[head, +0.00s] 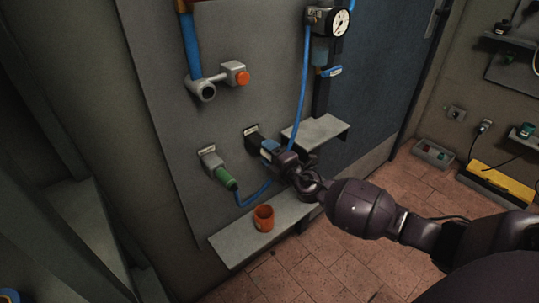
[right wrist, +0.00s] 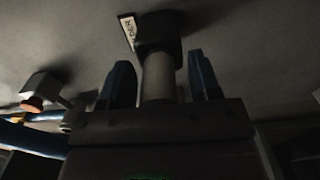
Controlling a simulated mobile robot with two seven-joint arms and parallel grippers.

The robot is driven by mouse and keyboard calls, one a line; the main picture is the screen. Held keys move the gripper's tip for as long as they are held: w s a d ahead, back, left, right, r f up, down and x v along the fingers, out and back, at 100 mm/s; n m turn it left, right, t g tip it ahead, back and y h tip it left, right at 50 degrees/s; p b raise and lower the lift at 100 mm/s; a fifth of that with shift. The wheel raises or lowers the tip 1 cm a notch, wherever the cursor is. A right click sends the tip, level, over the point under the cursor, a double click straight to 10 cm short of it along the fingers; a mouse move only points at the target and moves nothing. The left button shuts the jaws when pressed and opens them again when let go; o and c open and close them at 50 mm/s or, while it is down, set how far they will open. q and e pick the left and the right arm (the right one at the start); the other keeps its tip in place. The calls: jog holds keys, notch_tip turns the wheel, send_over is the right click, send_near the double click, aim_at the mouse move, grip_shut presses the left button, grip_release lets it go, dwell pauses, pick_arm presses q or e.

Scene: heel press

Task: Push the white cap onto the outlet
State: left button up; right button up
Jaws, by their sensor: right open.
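A pale, light-grey cylinder (right wrist: 158,78), which looks like the white cap, sits against a dark outlet block (right wrist: 158,30) with a label beside it. The outlet shows in the head view as a dark fitting (head: 251,133) on the wall panel. My right gripper (head: 268,148) is at this outlet and hides the cap in the head view. In the right wrist view its two blue fingers (right wrist: 160,80) stand open on either side of the cylinder, with gaps on both sides. How far the cap is seated on the outlet cannot be told. My left gripper is not in view.
A green connector (head: 225,178) with a blue hose (head: 254,196) is left of my right gripper. An orange cup (head: 264,217) stands on the lower shelf (head: 235,240). A small shelf (head: 316,132) and a gauge (head: 341,22) are above right. An orange-capped fitting (head: 237,74) is above.

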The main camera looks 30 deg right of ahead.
jog(key=shift+w+r, duration=0.2)
jog(key=shift+r, duration=0.3)
dwell(0.3)
grip_shut()
jog(key=shift+s+f, duration=0.15)
jog(key=shift+s, duration=0.05)
jog(key=shift+s, duration=0.1)
jog(key=shift+s+d+f, duration=0.15)
jog(key=shift+s, duration=0.65)
jog(key=shift+s+d+f, duration=0.1)
jog(key=shift+s+f, duration=0.05)
jog(key=shift+s, duration=0.65)
jog(key=shift+s+d, duration=0.15)
jog(key=shift+s, duration=0.9)
jog(key=shift+s, duration=0.15)
jog(key=shift+s+d, duration=0.15)
jog(key=shift+s, duration=0.75)
jog(key=shift+s+d, duration=0.1)
jog(key=shift+s, duration=0.8)
